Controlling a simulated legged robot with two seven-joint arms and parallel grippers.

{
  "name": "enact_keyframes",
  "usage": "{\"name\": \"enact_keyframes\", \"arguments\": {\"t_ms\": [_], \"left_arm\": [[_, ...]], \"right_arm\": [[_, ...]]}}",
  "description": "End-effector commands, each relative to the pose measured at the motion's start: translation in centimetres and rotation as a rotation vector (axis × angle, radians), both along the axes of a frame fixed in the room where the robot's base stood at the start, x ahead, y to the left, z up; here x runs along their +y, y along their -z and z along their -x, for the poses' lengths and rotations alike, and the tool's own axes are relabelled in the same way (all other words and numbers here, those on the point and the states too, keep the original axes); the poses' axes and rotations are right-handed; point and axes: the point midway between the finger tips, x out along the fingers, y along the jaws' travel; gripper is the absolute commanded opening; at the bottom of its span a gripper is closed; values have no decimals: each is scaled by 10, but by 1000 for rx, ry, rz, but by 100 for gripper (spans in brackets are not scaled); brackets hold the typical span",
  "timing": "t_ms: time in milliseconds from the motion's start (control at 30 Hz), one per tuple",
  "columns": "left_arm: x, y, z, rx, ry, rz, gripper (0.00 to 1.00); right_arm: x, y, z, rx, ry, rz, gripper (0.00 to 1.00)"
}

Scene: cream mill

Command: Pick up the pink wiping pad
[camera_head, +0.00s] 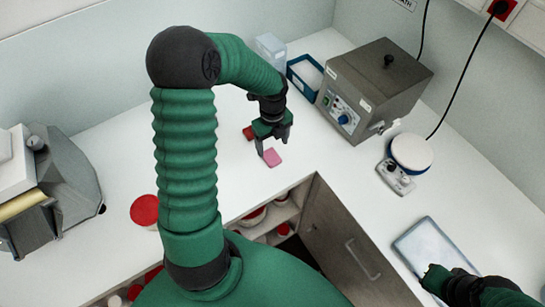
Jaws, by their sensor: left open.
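A small pink wiping pad (273,158) lies flat on the white counter, near its front edge around the middle of the view. My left gripper (263,152) points down at the pad's left side, with its fingers open. A finger overlaps the pad's edge in the picture; I cannot tell whether it touches. My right gripper (432,278) is at the lower right, by the near edge of a pale tray (427,245); its jaws are too small to read.
A dark red block (249,132) lies just behind my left gripper. A grey machine (373,88), a blue-rimmed box (304,75) and a round white device (410,153) stand at the back right. Another machine (50,190) stands left. A red lid (144,210) is nearer.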

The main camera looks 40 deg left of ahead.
Motion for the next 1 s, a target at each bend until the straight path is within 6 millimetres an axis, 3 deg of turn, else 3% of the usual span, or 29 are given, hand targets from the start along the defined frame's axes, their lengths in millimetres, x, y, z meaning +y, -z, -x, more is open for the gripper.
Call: {"name": "enact_keyframes", "arguments": {"t_ms": [433,700,1000], "left_arm": [[7,64,-1,1,0,1,71],[8,68,-1,-2,-1,0,70],[7,67,-1,-2,-1,0,30]], "right_arm": [[0,-5,0,0,0,0,0],[0,-5,0,0,0,0,0],[0,-5,0,0,0,0,0]]}}
